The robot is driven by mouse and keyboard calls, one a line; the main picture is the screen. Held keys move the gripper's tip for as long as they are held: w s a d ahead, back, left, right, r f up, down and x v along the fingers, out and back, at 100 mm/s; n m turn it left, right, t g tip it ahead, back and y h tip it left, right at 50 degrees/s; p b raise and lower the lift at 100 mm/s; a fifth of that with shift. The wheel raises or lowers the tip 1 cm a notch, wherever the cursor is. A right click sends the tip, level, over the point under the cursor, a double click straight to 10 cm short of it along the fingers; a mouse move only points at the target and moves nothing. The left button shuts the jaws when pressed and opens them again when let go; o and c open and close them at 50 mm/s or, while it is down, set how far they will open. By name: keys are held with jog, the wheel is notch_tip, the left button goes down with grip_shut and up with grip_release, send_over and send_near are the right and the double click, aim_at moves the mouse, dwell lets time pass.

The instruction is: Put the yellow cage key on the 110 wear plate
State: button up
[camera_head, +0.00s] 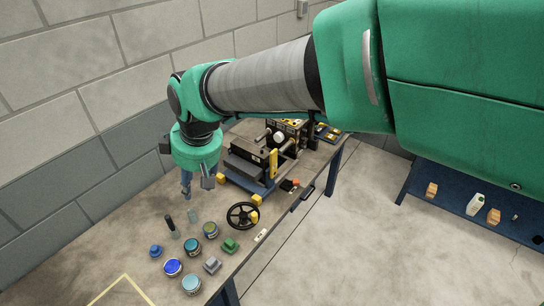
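My gripper (197,184) points down over the bench, left of the mould machine (262,160). Its fingers look apart, with nothing seen between them. I cannot tell for sure which thing is the yellow cage key. A yellow upright bar (273,163) stands at the machine's front, and a small yellow piece (254,216) is at the right of the black handwheel (242,213). Yellow blocks (256,199) sit at the corners of the machine's blue base. No 110 marking is readable, so I cannot pick out the wear plate.
Several tins, such as a blue one (173,267), and grey (212,265) and green (231,245) blocks crowd the bench front. Two slim upright items (172,227) stand near them. A yellow outline (125,288) marks the left front. A blue shelf (452,190) is at right.

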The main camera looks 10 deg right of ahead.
jog(key=s+d+r+m+t+h, duration=0.1)
jog(key=s+d+r+m, duration=0.15)
jog(key=d, duration=0.75)
jog(key=s+d+r+m+t, duration=0.15)
jog(key=s+d+m, duration=0.25)
jog(key=d, duration=0.5)
jog(key=s+d+m+h, duration=0.1)
jog(key=s+d+m, duration=0.4)
jog(key=s+d, duration=0.6)
jog(key=shift+s+d+f+h, duration=0.15)
jog(key=shift+d+f+h, duration=0.15)
jog(key=shift+d, duration=0.55)
jog(key=shift+t, duration=0.25)
notch_tip(320, 180, down, 3)
jog(key=b, duration=0.3)
